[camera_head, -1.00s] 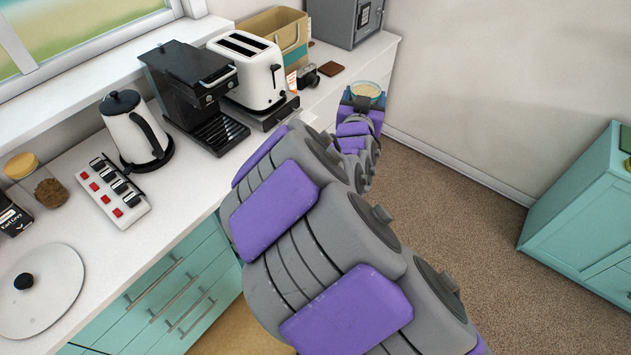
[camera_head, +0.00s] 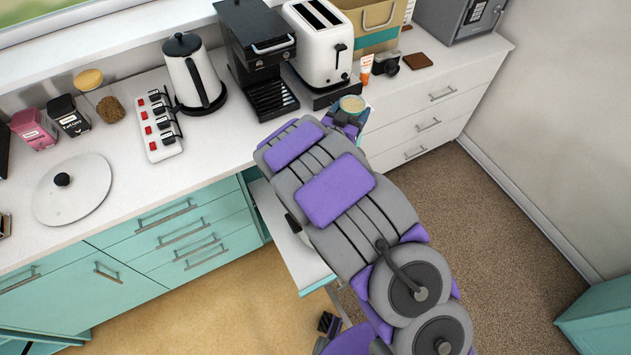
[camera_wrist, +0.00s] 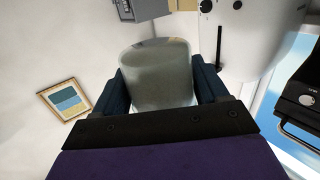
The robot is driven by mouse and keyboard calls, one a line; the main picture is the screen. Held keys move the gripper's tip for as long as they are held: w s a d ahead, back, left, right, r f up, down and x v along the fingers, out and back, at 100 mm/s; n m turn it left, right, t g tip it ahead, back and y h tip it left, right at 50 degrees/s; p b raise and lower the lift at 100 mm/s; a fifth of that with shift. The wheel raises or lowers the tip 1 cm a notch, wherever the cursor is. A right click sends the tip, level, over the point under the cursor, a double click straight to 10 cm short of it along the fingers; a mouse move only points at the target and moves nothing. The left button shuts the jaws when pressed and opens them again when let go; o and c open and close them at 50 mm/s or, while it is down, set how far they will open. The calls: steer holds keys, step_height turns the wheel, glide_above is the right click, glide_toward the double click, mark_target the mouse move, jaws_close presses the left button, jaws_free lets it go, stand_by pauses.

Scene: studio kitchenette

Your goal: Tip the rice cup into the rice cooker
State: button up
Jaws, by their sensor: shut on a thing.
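The rice cup (camera_head: 352,104), a small clear cup with pale grain in it, is held between the fingers of my gripper (camera_head: 345,119). It looks roughly upright in the head view, near the counter's front edge by the toaster. In the wrist view the cup (camera_wrist: 157,78) sits between the two dark fingers of my gripper (camera_wrist: 159,88), which are shut on it. I cannot make out the rice cooker; a bit of a pale rounded thing (camera_head: 293,223) shows beside my arm, over a pulled-out white shelf (camera_head: 300,262), mostly hidden by my arm.
A round lid with a black knob (camera_head: 88,198) lies on the counter at left. A power strip (camera_head: 158,128), kettle (camera_head: 190,75), coffee machine (camera_head: 252,45) and toaster (camera_head: 318,48) stand along the back. Bare counter (camera_head: 215,160) lies before the kettle.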

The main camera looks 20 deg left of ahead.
steer(key=s+a+f+m+g+y+b, duration=0.1)
steer(key=s+f+m+b, duration=0.3)
steer(key=f, duration=0.7)
steer(key=s+a+f+m+g+y+b, duration=0.2)
steer(key=s+f+m+b, duration=0.3)
steer(key=s+f+m, duration=0.4)
steer(key=shift+a+f+m+g+b, duration=0.3)
steer(key=shift+f+m+g, duration=0.4)
steer(key=shift+f+m, duration=0.4)
